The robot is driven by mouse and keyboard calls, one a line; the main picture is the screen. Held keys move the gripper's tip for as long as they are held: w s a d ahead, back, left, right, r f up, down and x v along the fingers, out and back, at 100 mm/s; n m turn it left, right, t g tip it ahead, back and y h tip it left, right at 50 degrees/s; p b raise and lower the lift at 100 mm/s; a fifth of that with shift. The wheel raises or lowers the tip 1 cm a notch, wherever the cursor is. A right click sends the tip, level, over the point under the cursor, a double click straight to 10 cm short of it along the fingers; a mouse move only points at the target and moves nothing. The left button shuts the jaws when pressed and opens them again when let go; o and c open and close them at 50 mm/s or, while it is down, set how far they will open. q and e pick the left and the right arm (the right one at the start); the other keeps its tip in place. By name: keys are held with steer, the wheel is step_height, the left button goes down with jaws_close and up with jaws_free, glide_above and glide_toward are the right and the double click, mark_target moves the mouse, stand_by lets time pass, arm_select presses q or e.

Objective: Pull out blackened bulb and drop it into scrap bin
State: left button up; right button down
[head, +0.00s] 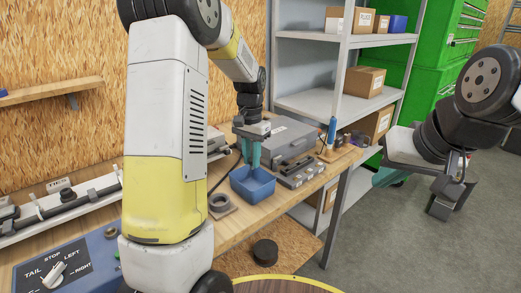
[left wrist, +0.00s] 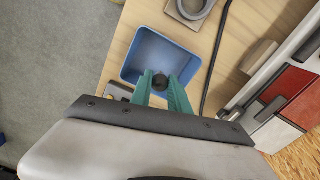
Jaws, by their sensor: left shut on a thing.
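The blue scrap bin (head: 262,192) stands open-topped on the wooden bench in the head view. It also shows in the left wrist view (left wrist: 143,50). My left gripper (head: 250,166) points down over the bin. In the left wrist view its teal fingers (left wrist: 162,88) are shut on a small dark round thing, the blackened bulb (left wrist: 160,81), seen against the bin's inside. The bulb cannot be made out in the head view. My right gripper (head: 388,177) is off to the right, away from the bench, and its finger gap is not clear.
A grey ring on a square plate (head: 221,205) lies left of the bin. A grey case (head: 285,138) and a block with slots (head: 300,170) sit behind and right. A dark cable (left wrist: 215,60) runs beside the bin. Shelves with boxes (head: 365,82) stand behind.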

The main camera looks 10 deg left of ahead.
mark_target(252, 190)
arm_select(q)
steer(key=shift+f, duration=4.15)
steer(key=shift+f, duration=0.1)
steer(key=o, duration=1.4)
steer(key=shift+r, duration=3.5)
